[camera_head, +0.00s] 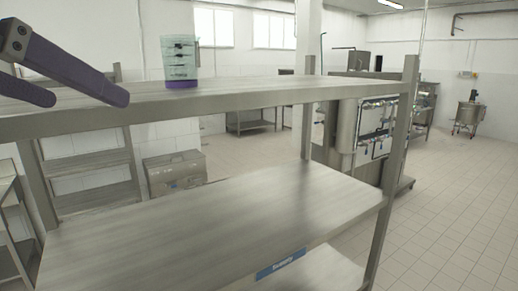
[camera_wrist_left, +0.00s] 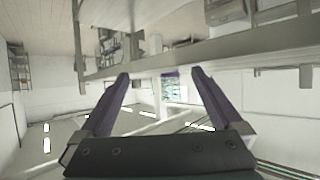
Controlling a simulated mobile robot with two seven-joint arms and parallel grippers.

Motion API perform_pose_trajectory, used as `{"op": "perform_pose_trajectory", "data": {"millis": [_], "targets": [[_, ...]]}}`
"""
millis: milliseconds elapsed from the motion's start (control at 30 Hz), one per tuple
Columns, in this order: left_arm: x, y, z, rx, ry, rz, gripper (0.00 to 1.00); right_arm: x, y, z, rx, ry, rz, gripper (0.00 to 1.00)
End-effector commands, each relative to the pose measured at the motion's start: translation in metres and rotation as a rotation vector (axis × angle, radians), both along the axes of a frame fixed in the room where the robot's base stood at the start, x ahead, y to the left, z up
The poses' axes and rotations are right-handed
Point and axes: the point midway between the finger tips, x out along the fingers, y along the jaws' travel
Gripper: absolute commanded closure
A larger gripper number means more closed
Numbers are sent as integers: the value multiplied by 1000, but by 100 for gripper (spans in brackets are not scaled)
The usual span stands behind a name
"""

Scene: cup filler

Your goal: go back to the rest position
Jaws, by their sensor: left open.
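A clear greenish cup with a purple base (camera_head: 180,62) stands upright on the top shelf (camera_head: 270,92) of a metal rack. My left gripper (camera_head: 88,98) comes in from the left with purple fingers spread apart. It is empty, and in the picture its tips lie to the left of the cup, with a gap between. In the left wrist view, which is upside down, the cup (camera_wrist_left: 173,92) shows beyond and between the tips of the open left gripper (camera_wrist_left: 161,75). My right gripper is not in view.
The rack's lower shelf (camera_head: 220,215) is bare and carries a blue label (camera_head: 280,264). A steel machine (camera_head: 365,130) stands behind the rack's right post. The tiled floor at right (camera_head: 455,200) is clear.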

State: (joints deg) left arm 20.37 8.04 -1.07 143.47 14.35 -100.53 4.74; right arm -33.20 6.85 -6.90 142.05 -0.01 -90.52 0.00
Motion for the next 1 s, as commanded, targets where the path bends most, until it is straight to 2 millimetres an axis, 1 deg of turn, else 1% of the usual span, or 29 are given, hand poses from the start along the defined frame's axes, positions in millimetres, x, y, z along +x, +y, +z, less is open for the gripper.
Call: {"op": "perform_pose_trajectory", "data": {"millis": [33, 167, 267, 300, 367, 400, 467, 500, 533, 600, 667, 1000], "targets": [[-5, 0, -17, 5, 41, 2, 0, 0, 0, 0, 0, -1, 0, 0], [-20, 1, -63, 23, 149, 14, 0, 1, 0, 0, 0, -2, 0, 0], [-42, 2, -107, 45, 258, 20, 0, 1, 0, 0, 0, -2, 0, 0], [-55, 3, -127, 57, 312, 24, 0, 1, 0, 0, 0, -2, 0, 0], [-79, 4, -159, 75, 401, 28, 0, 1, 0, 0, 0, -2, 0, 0], [-98, 5, -180, 89, 463, 27, 0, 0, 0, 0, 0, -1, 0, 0], [-126, 6, -206, 111, 545, 25, 0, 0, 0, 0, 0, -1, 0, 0], [-143, 7, -220, 124, 593, 26, 0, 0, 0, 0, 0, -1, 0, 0], [-155, 7, -229, 131, 625, 24, 0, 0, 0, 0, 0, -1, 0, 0], [-178, 8, -244, 148, 685, 20, 0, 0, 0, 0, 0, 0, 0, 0], [-192, 8, -253, 157, 720, 17, 0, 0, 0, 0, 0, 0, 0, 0], [-192, 8, -253, 157, 720, 17, 0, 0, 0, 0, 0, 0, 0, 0]]}}
